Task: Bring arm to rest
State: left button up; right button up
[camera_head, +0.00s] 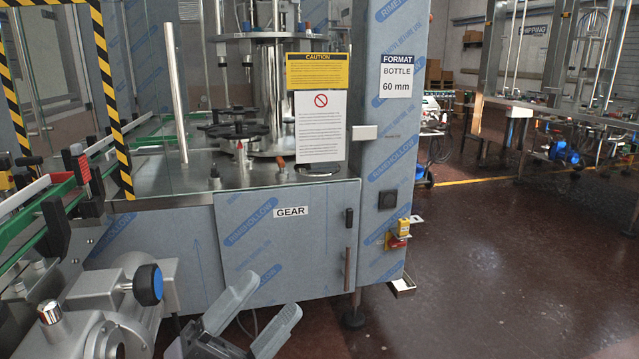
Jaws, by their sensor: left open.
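My left gripper (250,318) shows at the bottom of the head view, a little left of the middle. Its two grey fingers point up and to the right and stand apart, with nothing between them. It is in front of the lower part of the filler cabinet (262,262), below the GEAR label (291,211). I cannot tell how far it is from the cabinet. My right gripper is not in the view.
A conveyor (45,212) with green rails and a blue-black knob (148,285) stand at the left. The machine's wrapped column (388,150) carries a red and yellow switch (398,234). Open dark red floor (500,270) lies to the right. More machinery stands at the back right.

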pick_arm(q)
jog(key=a+f+n+t+y, duration=0.1)
jog(key=a+f+n+y, duration=0.3)
jog(key=f+n+y, duration=0.55)
jog(key=a+f+n+t+y, duration=0.1)
jog(key=a+f+n+y, duration=0.5)
jog(key=f, duration=0.6)
jog(key=s+a+f+n+g+y, duration=0.1)
jog(key=s+a+f+n+g, duration=0.1)
jog(key=s+f, duration=0.4)
jog(key=s+a+f+n+g+y, duration=0.1)
jog(key=s+f+n+g, duration=0.3)
jog(key=f, duration=0.7)
jog(key=shift+s+a+n+g, duration=0.35)
jog(key=shift+s+n+g, duration=0.05)
jog(key=shift+s+n, duration=0.6)
jog(key=shift+y, duration=0.25)
jog(key=c, duration=0.4)
jog(key=shift+o, duration=0.2)
jog(key=shift+s+a, duration=0.1)
